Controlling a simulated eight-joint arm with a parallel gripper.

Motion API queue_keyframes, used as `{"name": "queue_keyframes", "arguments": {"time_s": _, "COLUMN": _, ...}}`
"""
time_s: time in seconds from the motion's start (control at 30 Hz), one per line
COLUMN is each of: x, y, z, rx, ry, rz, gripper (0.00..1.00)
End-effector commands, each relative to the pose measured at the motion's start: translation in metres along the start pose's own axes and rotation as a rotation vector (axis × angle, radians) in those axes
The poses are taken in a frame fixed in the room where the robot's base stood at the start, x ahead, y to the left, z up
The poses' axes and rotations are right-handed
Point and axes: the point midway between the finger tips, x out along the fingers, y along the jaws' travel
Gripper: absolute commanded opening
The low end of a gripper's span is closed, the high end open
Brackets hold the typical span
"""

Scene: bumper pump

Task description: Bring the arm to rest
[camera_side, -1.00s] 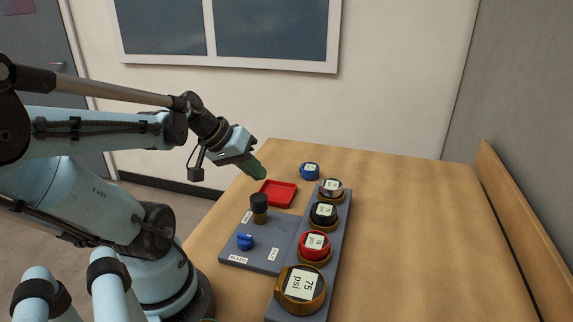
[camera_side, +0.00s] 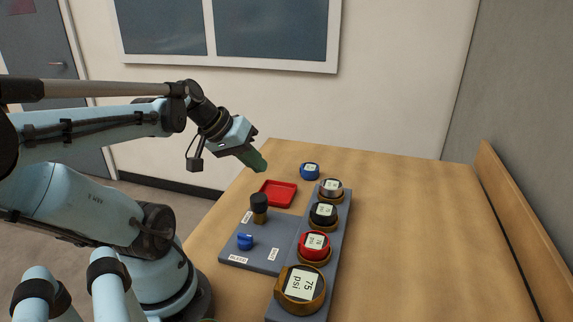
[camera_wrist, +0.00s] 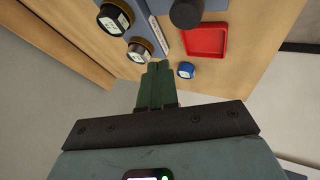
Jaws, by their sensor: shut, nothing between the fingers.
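My gripper (camera_side: 262,168) hangs in the air above the far left part of the table, near the red tray. Its green fingers are together with nothing between them; they also show in the wrist view (camera_wrist: 158,68). My arm reaches in from the left, and the gripper points down and to the right. It touches nothing that I can see.
The empty red tray (camera_side: 278,187) lies below the gripper. A blue gauge (camera_side: 310,170) stands behind it. A grey rail (camera_side: 338,232) carries several gauges. A grey plate (camera_side: 262,258) holds a black-topped post (camera_side: 259,203) and blue knob (camera_side: 245,241). The table's right side is clear.

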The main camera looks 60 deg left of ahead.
Motion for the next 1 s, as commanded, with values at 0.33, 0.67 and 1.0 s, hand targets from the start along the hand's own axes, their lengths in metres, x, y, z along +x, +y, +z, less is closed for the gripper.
{"name": "queue_keyframes", "arguments": {"time_s": 0.33, "x": 0.031, "y": 0.052, "z": 0.027, "rx": 0.292, "ry": -0.067, "rz": -0.062, "gripper": 0.0}}
{"name": "queue_keyframes", "arguments": {"time_s": 0.67, "x": 0.048, "y": 0.111, "z": 0.056, "rx": 0.621, "ry": -0.029, "rz": -0.069, "gripper": 0.0}}
{"name": "queue_keyframes", "arguments": {"time_s": 1.0, "x": 0.049, "y": 0.128, "z": 0.064, "rx": 0.709, "ry": -0.001, "rz": -0.056, "gripper": 0.0}}
